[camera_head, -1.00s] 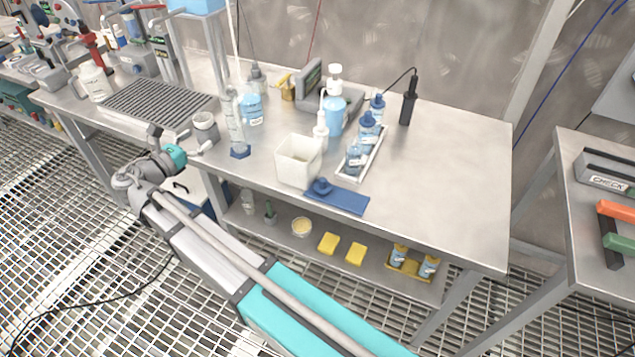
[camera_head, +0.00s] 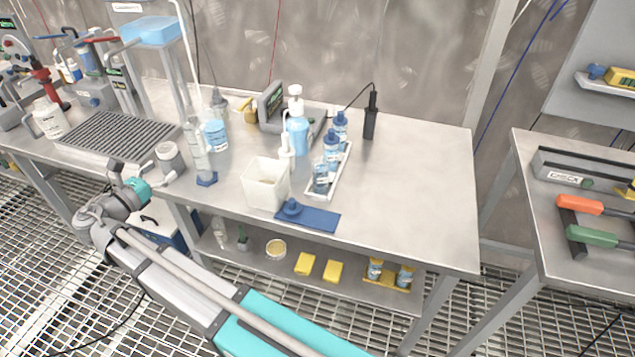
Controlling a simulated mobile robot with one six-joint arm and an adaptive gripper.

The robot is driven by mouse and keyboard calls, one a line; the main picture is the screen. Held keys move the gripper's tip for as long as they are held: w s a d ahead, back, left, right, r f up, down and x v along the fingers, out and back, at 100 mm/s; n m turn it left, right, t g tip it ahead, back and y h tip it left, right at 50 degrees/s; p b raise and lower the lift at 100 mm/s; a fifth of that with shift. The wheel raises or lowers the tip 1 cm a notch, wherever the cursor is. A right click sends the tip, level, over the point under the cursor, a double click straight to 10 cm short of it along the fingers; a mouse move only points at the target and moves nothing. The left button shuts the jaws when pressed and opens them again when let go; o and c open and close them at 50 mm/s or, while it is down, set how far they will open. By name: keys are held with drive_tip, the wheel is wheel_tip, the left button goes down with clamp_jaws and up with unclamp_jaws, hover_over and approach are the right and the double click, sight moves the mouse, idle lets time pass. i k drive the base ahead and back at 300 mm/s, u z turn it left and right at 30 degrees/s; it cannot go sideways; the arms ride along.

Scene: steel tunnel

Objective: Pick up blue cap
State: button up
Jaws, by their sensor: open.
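A blue cap (camera_head: 292,207) sits on the left part of a flat blue mat (camera_head: 318,218) near the front edge of the steel table. My gripper (camera_head: 163,165) is at the left, by the table's front edge, with its fingers spread. It is empty and well to the left of the cap. A white square container (camera_head: 262,186) stands between them, just behind and left of the cap.
A white tray (camera_head: 338,178) with blue-capped bottles (camera_head: 332,146) stands behind the mat. A pump bottle (camera_head: 297,130) and a tall cylinder (camera_head: 196,150) stand farther back. The table's right part (camera_head: 420,190) is clear.

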sight(292, 208)
drive_tip(key=k, duration=0.95)
